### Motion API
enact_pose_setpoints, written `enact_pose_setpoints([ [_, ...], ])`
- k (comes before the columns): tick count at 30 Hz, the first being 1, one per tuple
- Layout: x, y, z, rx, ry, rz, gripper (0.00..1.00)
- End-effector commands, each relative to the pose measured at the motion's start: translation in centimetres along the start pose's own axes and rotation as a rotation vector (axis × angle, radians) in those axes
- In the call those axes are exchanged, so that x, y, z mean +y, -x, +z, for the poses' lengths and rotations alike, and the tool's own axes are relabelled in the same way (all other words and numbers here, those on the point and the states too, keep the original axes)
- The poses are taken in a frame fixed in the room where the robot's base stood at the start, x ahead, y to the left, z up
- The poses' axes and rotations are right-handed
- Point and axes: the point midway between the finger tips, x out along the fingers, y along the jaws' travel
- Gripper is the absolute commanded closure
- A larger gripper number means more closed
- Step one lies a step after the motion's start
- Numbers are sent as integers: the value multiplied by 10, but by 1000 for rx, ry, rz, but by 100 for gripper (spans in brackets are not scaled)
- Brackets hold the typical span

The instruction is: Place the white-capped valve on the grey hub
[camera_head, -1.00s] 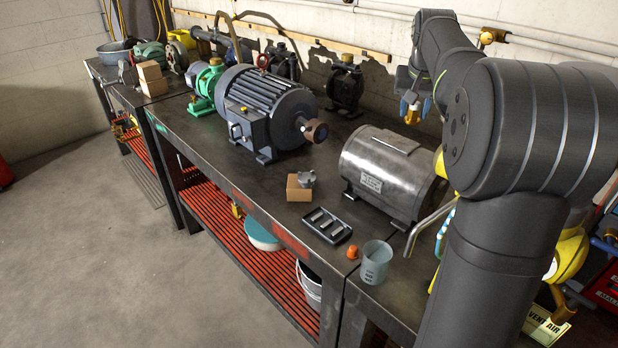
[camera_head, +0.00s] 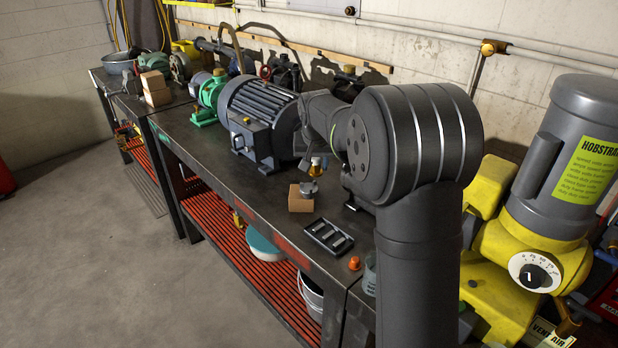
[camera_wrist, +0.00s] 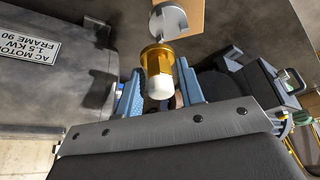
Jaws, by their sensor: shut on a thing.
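The white-capped valve, a brass hex body with a white cap (camera_wrist: 159,72), is held between the blue fingertips of my gripper (camera_wrist: 160,84). In the head view the valve (camera_head: 316,170) shows small under my gripper. The grey hub (camera_head: 308,187), a round grey piece with a raised part, sits on a small cardboard box (camera_head: 300,203). It also shows beyond the valve in the wrist view (camera_wrist: 170,20). The valve is close above the hub; I cannot tell if they touch. My arm hides part of the surroundings.
The big blue-grey motor (camera_head: 262,115) stands left of my gripper. The steel motor (camera_wrist: 55,75) is close beside it in the wrist view. A black tray (camera_head: 328,237) and an orange cap (camera_head: 354,263) lie in front on the bench. The bench between box and tray is narrow.

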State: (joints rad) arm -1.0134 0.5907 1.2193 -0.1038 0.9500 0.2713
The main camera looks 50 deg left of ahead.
Motion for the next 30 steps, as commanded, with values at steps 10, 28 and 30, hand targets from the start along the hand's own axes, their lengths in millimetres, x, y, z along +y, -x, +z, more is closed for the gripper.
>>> enact_pose_setpoints([
  [10,-19,-24,2,-1,0,1,91],
  [28,-19,-54,15,1,-1,0,63],
  [30,-19,-54,15,1,-1,0,49],
])
